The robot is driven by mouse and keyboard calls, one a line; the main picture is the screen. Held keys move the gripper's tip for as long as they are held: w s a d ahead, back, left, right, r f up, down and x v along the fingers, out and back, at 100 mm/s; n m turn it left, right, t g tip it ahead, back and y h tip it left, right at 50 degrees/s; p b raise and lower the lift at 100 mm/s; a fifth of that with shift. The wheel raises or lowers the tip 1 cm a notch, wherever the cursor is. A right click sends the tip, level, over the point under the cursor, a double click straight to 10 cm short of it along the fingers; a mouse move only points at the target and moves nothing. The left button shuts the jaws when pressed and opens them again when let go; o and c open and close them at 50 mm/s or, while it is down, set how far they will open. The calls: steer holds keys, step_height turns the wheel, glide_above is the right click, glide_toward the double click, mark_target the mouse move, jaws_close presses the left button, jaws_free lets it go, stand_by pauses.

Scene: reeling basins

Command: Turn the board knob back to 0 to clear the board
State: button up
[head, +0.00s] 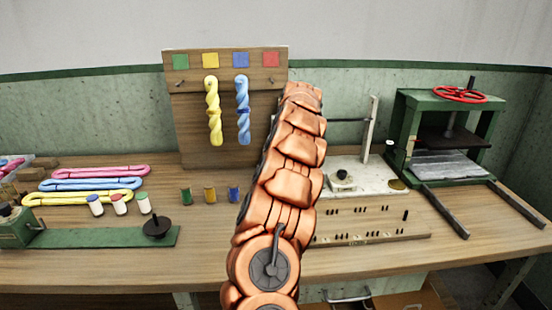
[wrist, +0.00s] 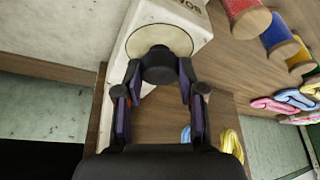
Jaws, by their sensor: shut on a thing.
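In the wrist view the black board knob (wrist: 159,64) sits at the middle of a round cream dial (wrist: 150,38) on a white box (wrist: 187,22) with partly visible lettering. My gripper (wrist: 159,70) has one finger on each side of the knob and is shut on it. The dial marks and the knob's pointer cannot be read. In the head view my copper arm covers the gripper, and I cannot make out the knob there. The wooden board (head: 225,125) carries green, yellow, blue and red squares, with a yellow skein (head: 213,110) and a blue skein (head: 242,110) hanging below.
Small spools (head: 209,194) stand before the board. Folded skeins (head: 93,184) lie at left, near a green device (head: 110,237). A white-based stand (head: 375,181) and a green press (head: 445,130) with a red wheel stand at right. The front table edge is mostly clear.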

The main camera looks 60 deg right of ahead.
steer(key=shift+d+r+n+y, duration=0.15)
steer(key=shift+n+y, duration=0.25)
steer(key=shift+n, duration=0.9)
steer(key=o, duration=1.1)
steer(key=v, duration=1.2)
steer(key=shift+s+d, duration=0.1)
steer(key=shift+s, duration=0.1)
steer(key=shift+w, duration=0.1)
